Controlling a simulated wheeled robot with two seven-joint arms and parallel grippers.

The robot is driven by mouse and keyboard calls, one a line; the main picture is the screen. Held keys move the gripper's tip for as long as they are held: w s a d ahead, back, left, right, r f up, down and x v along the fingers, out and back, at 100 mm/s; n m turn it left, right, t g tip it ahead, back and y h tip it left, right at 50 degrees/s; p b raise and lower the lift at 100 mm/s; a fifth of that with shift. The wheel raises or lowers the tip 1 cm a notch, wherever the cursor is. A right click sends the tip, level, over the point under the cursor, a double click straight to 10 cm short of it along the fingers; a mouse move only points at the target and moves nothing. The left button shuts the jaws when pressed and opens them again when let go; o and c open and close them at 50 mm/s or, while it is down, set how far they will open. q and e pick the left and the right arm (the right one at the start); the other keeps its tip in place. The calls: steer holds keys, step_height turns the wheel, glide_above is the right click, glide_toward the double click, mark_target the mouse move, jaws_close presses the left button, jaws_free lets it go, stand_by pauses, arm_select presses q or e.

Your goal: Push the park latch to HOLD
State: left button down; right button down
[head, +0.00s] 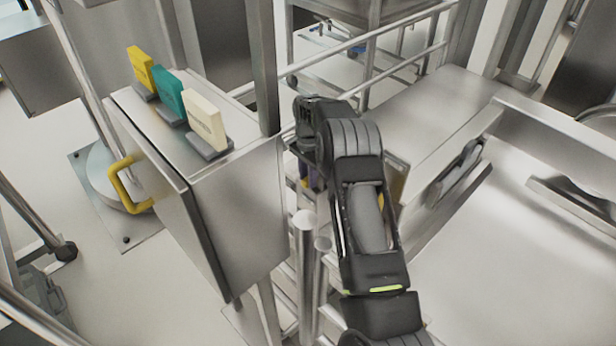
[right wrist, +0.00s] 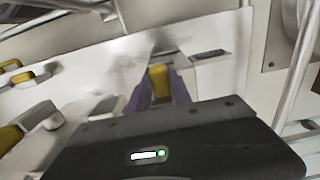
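My right gripper (right wrist: 161,90) shows in the right wrist view as two purple fingers, standing apart. A yellow piece (right wrist: 159,80), perhaps the park latch, shows between them. I cannot tell whether the fingers touch it or are only around it. A trace of yellow shows just right of the arm. No HOLD marking is readable. My left gripper is not in view.
A steel cabinet (head: 225,215) with a yellow handle (head: 127,187) stands left of my arm. Yellow (head: 139,66), teal (head: 169,94) and cream (head: 204,117) cards stand on top. Steel posts (head: 305,265) rise close beside the arm. A steel bin-like structure (head: 520,215) fills the right.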

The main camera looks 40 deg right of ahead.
steer(key=c, duration=1.2)
jaws_free()
steer(key=shift+s, duration=0.3)
steer(key=shift+o, duration=0.2)
steer(key=shift+w, duration=0.1)
step_height(320, 180, up, 8)
steer(key=shift+f+p, duration=0.15)
steer(key=shift+p, duration=0.3)
